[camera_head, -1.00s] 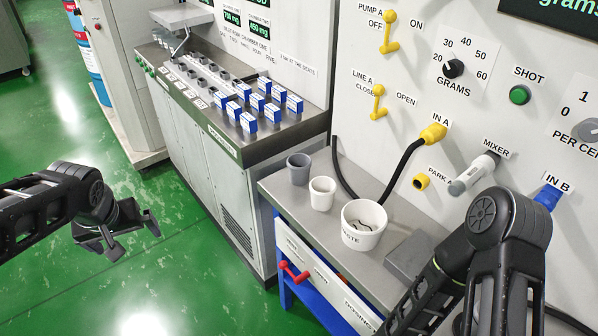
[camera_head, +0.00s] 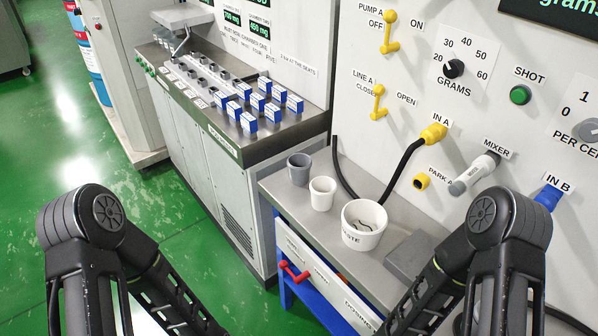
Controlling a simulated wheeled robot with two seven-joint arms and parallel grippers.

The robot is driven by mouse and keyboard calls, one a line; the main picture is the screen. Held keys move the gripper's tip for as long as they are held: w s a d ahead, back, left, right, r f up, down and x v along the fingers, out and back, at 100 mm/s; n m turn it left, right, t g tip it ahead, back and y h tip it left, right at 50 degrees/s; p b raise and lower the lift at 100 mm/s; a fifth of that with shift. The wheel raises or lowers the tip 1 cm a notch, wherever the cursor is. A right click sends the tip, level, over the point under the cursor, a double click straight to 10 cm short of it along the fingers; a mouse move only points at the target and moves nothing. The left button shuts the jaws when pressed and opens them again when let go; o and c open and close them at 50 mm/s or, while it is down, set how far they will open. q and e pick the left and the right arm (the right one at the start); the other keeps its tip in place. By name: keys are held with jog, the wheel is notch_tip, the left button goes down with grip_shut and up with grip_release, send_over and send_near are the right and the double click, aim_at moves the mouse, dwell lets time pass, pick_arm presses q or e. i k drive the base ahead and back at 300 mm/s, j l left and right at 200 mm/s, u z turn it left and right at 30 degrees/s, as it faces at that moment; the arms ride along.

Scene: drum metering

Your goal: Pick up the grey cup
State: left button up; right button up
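The grey cup (camera_head: 299,169) stands upright at the back left of the small grey-topped bench (camera_head: 274,186). A white cup (camera_head: 322,193) stands just right of it, nearer to me. My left arm shows at the lower left, bent, but its gripper is out of the picture. My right arm shows at the lower right, and its gripper is also out of the picture. Nothing touches the grey cup.
A larger white waste bucket (camera_head: 363,226) stands right of the cups, with a grey block (camera_head: 409,256) beyond it. A black hose (camera_head: 398,172) runs down behind the bucket. A red handle (camera_head: 293,273) sticks out at the bench front. Green floor (camera_head: 215,285) is open at left.

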aim_at(299, 166)
jog(key=i+j, duration=0.15)
jog(key=j, duration=0.25)
jog(key=i+j, duration=0.1)
jog(key=j, duration=0.3)
jog(key=i+j, duration=0.15)
jog(key=j, duration=0.25)
jog(key=i+j, duration=0.15)
jog(key=j, duration=0.25)
jog(key=i+j, duration=0.1)
jog(key=j, duration=0.3)
jog(key=i+j, duration=0.15)
jog(key=j, duration=0.25)
jog(key=z, duration=2.35)
